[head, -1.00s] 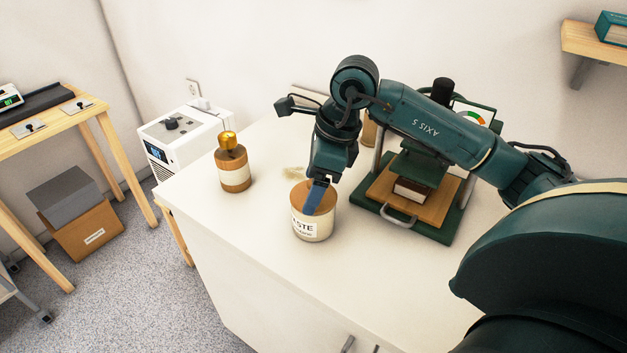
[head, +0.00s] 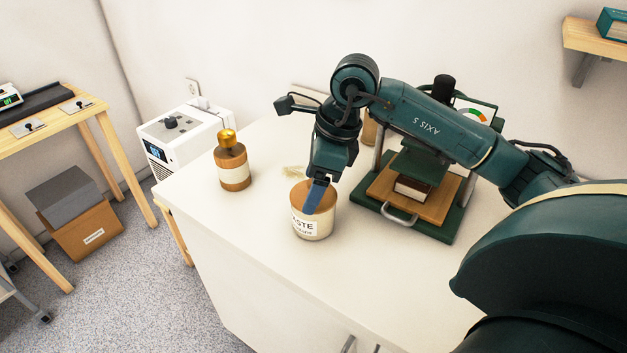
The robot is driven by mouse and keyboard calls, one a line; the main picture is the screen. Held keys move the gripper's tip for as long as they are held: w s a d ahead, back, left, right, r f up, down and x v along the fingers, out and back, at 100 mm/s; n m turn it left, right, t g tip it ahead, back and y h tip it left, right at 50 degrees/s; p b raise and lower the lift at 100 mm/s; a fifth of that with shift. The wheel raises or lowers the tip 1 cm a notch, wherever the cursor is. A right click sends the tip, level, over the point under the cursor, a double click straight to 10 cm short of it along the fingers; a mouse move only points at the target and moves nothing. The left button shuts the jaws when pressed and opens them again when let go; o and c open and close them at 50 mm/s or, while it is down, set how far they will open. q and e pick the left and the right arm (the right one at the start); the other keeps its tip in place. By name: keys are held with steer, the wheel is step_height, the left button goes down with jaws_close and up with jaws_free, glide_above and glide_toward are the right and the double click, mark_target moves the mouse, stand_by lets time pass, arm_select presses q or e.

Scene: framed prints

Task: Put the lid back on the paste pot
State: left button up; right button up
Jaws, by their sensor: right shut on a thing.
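The paste pot (head: 311,228) stands upright on the white counter, with a label that reads in part "ASTE". The tan wooden lid (head: 299,193) is at the pot's mouth and looks level. My right gripper (head: 313,208) points down over the pot, and its blue fingers are shut on the lid. The fingers and wrist hide part of the lid's right side. I cannot tell from this view whether the lid is fully seated. My left gripper is not in view.
An amber bottle with a gold cap (head: 233,165) stands left of the pot. A green press (head: 428,210) with a wooden board and a book stands close on the right. A pale brush-like thing (head: 292,172) lies behind the pot. The counter's front (head: 350,300) is clear.

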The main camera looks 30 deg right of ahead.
stand_by(0.3)
steer(key=o, duration=1.1)
steer(key=shift+r, duration=0.15)
steer(key=shift+r+p, duration=2.45)
steer(key=shift+r, duration=0.95)
jaws_close()
